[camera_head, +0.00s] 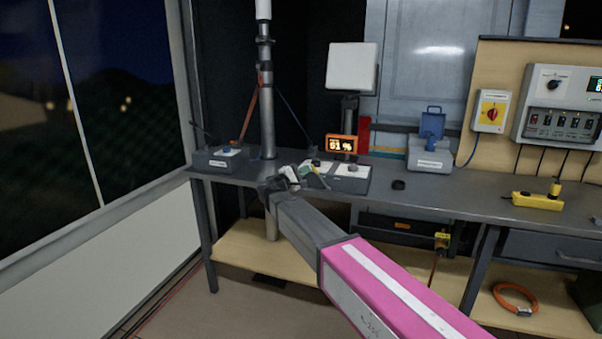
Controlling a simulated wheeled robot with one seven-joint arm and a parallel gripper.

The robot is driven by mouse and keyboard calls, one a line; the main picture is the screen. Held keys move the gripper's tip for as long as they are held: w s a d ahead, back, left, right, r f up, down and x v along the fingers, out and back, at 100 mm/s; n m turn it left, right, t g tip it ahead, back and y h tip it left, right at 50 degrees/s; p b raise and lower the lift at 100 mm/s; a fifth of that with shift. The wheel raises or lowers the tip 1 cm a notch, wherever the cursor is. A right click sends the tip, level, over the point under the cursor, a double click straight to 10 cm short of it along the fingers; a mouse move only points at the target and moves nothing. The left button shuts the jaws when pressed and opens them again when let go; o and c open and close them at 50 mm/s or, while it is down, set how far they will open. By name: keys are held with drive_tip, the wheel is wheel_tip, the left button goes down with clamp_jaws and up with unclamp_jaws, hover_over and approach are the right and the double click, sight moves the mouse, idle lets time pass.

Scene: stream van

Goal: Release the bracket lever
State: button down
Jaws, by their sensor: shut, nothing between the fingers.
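A grey mast pole (267,105) with a white top stands upright at the back left of the workbench and passes down behind its edge. Dark collars sit around it, and a small red part (261,79) shows at its left side; I cannot tell whether this is the bracket lever. My pink and grey arm reaches in from the lower right. My gripper (288,174) is at the bench's front edge, just right of the pole in the picture. It is shut and empty. It partly hides small items on the bench behind it.
The workbench (450,198) bears a grey box (215,160), an orange 61 % display (341,145), a white panel (352,66) on a stand, a blue-lidded case (431,150) and a yellow device (537,201). A window is at left. An orange ring (515,298) lies below.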

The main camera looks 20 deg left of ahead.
idle(0.3)
drive_tip(key=shift+s+d+r+m+g, duration=0.1)
drive_tip(key=shift+d+r+m+g, duration=0.4)
drive_tip(key=shift+d+r+m, duration=0.4)
drive_tip(key=s+d+r+m+g+y, duration=0.1)
drive_tip(key=d+m+g+y, duration=0.3)
drive_tip(key=d+m, duration=0.6)
drive_tip(key=shift+d+r+y, duration=0.2)
drive_tip(key=shift+d+y, duration=1)
drive_tip(key=shift+d, duration=0.3)
